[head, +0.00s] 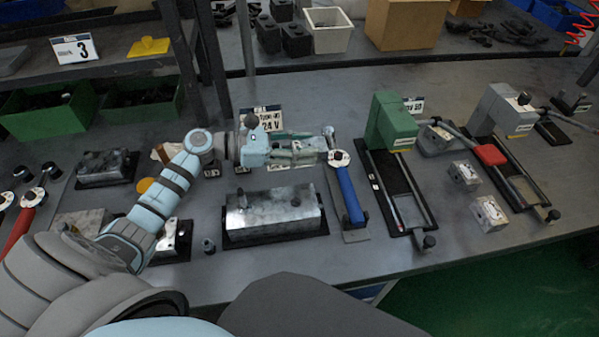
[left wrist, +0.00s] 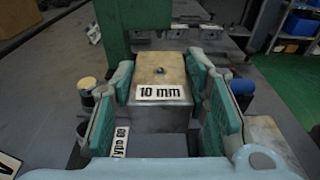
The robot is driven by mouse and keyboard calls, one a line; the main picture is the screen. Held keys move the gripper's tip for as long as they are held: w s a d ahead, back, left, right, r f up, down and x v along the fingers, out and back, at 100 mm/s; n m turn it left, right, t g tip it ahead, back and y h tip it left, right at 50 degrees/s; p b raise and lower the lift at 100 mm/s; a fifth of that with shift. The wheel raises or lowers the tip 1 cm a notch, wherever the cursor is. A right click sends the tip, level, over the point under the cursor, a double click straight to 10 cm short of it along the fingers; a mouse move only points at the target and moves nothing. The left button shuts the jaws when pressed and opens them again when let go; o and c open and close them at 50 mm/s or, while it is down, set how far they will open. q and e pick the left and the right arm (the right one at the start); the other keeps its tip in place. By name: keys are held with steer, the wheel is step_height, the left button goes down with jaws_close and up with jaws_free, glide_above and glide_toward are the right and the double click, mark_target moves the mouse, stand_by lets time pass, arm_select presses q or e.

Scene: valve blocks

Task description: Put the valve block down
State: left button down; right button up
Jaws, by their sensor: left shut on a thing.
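My left gripper (head: 312,151) reaches in from the left above the middle of the grey bench. In the left wrist view its two green-padded fingers (left wrist: 162,75) are shut on the valve block (left wrist: 162,118). The block is a worn metal box with a small hole on top and a "10 mm" label (left wrist: 162,92). In the head view the fingers largely hide the held block. Whether its underside touches anything is hard to tell. My right gripper is not in view.
Near the gripper are a large metal block (head: 275,212) on a black base and a blue-handled wrench (head: 348,195). To the right stand a green fixture (head: 390,125), a grey fixture (head: 508,110) and small metal blocks (head: 465,174). Green bins (head: 45,118) stand at the left.

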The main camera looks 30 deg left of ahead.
arm_select(q)
steer(key=b, duration=0.1)
glide_above(302, 183)
step_height(302, 183, down, 6)
steer(key=shift+r, duration=0.15)
step_height(302, 183, down, 4)
steer(key=shift+r+b, duration=0.1)
steer(key=shift+b, duration=0.45)
steer(key=shift+f, duration=0.2)
steer(key=shift+f, duration=0.1)
steer(key=c, duration=1.2)
jaws_free()
